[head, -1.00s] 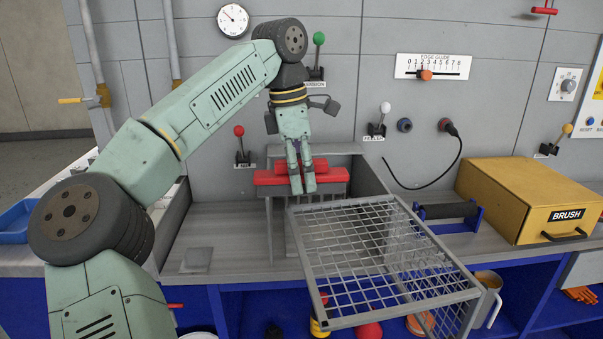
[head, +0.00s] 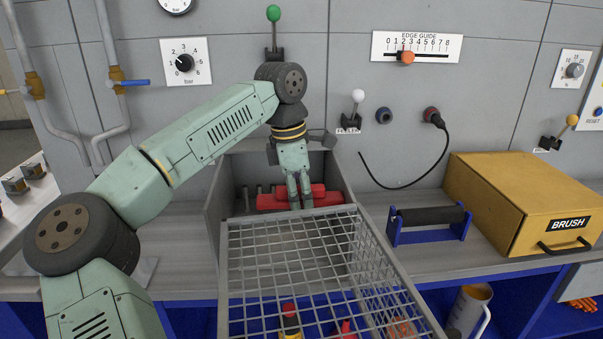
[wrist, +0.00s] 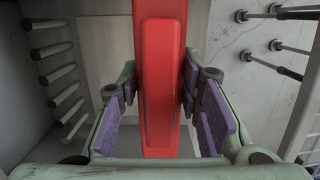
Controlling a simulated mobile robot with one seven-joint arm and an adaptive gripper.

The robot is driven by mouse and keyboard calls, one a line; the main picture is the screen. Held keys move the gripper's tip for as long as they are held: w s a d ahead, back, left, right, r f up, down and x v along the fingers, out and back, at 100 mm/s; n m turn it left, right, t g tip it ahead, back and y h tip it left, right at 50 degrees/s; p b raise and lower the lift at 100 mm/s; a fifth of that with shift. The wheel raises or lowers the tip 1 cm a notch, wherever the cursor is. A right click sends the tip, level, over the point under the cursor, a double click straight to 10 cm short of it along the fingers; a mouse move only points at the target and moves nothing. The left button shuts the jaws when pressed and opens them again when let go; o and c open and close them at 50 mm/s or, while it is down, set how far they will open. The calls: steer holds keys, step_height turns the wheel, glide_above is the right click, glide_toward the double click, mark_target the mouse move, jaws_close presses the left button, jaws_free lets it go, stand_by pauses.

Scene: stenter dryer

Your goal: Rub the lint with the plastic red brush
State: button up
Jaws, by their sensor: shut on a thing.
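The red plastic brush (head: 325,196) is held crosswise between the fingers of my gripper (head: 300,202). In the wrist view the brush (wrist: 163,70) runs between the purple finger pads of my gripper (wrist: 162,115), with its near end toward the camera. The brush is in the open grey compartment (head: 340,172), behind the wire-mesh basket (head: 300,213). Its bristles are hidden, and I cannot tell whether it touches anything below. I cannot make out any lint clearly.
Rows of pegs (wrist: 62,75) line the compartment's side in the wrist view. A roller on a blue stand (head: 432,216) and a yellow box labelled BRUSH (head: 530,200) stand to the right. A hanging black cable (head: 440,150) is on the wall.

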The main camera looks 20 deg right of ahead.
steer(key=f, duration=0.3)
steer(key=shift+s, duration=0.2)
steer(key=shift+f+b, duration=2.55)
steer(key=shift+f, duration=0.45)
steer(key=shift+f+b, duration=0.5)
steer(key=shift+f, duration=0.45)
